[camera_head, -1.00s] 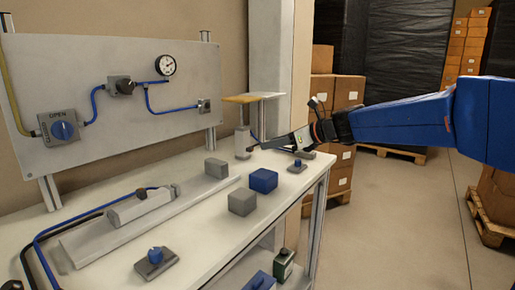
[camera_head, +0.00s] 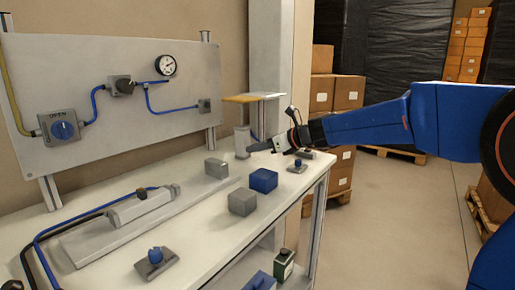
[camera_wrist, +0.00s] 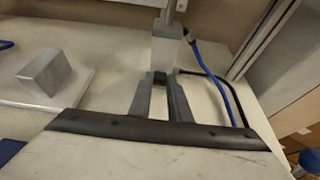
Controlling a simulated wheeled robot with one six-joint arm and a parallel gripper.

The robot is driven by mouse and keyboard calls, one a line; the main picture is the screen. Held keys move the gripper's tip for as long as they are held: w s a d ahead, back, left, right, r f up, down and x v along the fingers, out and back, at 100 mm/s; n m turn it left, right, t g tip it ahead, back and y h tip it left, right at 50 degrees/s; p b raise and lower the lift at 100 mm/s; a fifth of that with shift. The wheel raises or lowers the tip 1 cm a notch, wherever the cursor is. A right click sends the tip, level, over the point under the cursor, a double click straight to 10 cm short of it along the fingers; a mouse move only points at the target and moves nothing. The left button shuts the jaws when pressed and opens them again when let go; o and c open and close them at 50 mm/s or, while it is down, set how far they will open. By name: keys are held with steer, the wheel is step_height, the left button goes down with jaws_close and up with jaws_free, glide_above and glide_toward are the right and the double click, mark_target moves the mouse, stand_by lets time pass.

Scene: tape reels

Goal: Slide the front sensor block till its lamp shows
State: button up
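A long grey cylinder-like unit (camera_head: 126,213) lies on a flat grey rail (camera_head: 85,242) on the bench. A small dark block (camera_head: 141,194) sits on its top with a blue line running to it; I cannot tell for sure that this is the front sensor block. No lit lamp can be made out on it. My gripper (camera_head: 251,148) is raised at the back right of the bench, well apart from the unit. The unit is outside the wrist view.
A grey block (camera_head: 216,168) stands at the rail's far end. A grey box (camera_head: 242,202), a blue box (camera_head: 263,180) and a blue-knobbed plate (camera_head: 156,262) stand on the bench. A grey post (camera_head: 242,142) is near my gripper. A panel with a gauge (camera_head: 166,66) stands behind.

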jaws_close()
steer(key=shift+r, duration=2.8)
steer(key=o, duration=0.8)
jaws_free()
steer(key=v, duration=1.7)
steer(key=shift+s+d, duration=0.2)
steer(key=shift+d, duration=0.05)
